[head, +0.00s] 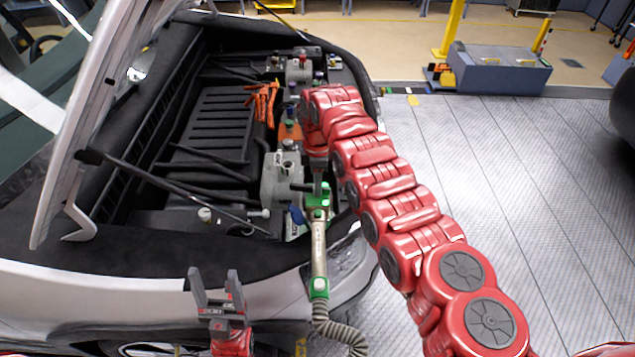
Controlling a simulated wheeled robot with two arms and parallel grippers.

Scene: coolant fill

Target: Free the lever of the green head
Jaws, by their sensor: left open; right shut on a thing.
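The green head (318,201) sits over the right front corner of the open engine bay, on top of a pale metal tube (318,250). The tube has a green collar (319,288) at its lower end, and a grey ribbed hose (340,332) runs down from it. My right gripper (318,186) reaches down from above and is shut at the top of the green head, on its lever. The fingers and wrist mostly hide the lever. My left gripper (218,288) is open and empty, pointing up in front of the car's bumper, apart from the tube.
The raised hood (100,110) and its strut (170,190) stand at the left. A grey reservoir (283,180) and orange cables (263,103) are in the bay. A grey-blue unit (500,72) stands at the back right. The floor at right is clear.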

